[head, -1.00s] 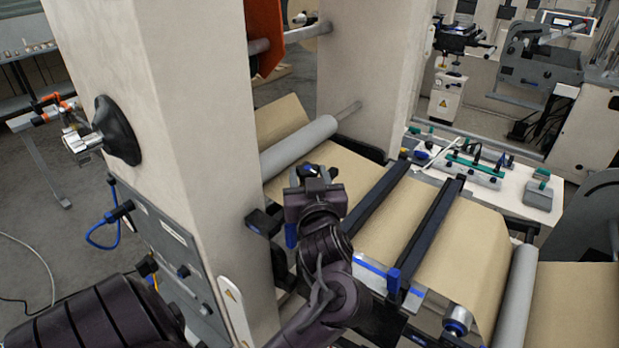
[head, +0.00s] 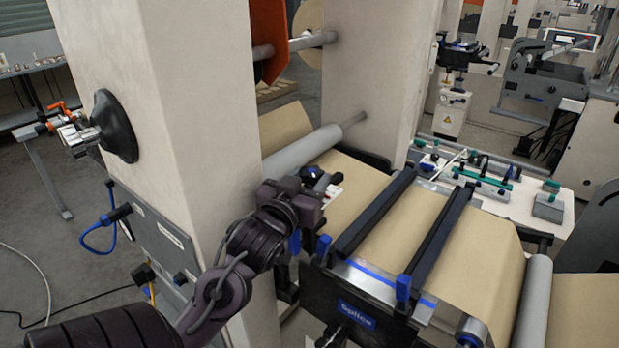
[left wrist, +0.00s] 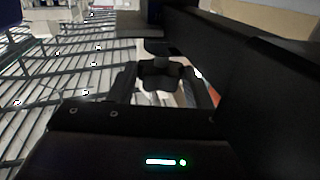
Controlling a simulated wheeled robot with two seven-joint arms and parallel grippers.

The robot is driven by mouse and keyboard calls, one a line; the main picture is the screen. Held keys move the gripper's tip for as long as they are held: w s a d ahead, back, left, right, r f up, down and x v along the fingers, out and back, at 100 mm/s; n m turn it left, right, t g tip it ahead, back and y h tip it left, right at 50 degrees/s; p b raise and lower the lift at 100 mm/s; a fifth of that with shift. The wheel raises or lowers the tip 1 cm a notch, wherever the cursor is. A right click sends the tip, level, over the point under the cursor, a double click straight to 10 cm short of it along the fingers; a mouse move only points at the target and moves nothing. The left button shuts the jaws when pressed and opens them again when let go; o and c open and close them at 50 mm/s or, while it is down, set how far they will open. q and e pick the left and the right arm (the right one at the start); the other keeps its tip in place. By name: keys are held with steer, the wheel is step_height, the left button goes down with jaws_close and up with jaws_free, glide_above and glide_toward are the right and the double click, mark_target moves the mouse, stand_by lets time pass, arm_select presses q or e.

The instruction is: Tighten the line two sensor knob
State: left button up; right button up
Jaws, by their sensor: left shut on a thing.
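A dark lobed knob (left wrist: 160,75) shows in the left wrist view, between the two black fingers of my left gripper (left wrist: 162,88). The fingers are shut on its sides. In the head view my left gripper (head: 312,190) is beside the pale column, at the near edge of the brown web and close to the grey roller. A small dark part (head: 308,173) shows just past the gripper there; the gripper hides most of what it holds. No line number can be read on the knob. My right gripper is in neither view.
The pale column (head: 200,120) stands close to my left arm. Two dark bars (head: 372,215) with blue ends cross the brown web (head: 480,240). A grey roller (head: 300,148) lies behind the gripper. A black handwheel (head: 114,125) sticks out from the column.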

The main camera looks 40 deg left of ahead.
arm_select(q)
steer(key=shift+a+r+m+h+p, duration=0.1)
steer(key=shift+r+m+h+p, duration=0.25)
steer(key=shift+h, duration=0.15)
steer(key=o, duration=1)
steer(key=shift+f, duration=0.15)
steer(key=shift+s, duration=0.1)
steer(key=shift+s+p, duration=0.4)
steer(key=shift+p, duration=0.05)
steer(key=p+v, duration=0.7)
steer(key=shift+f, duration=0.1)
steer(key=shift+c, duration=0.2)
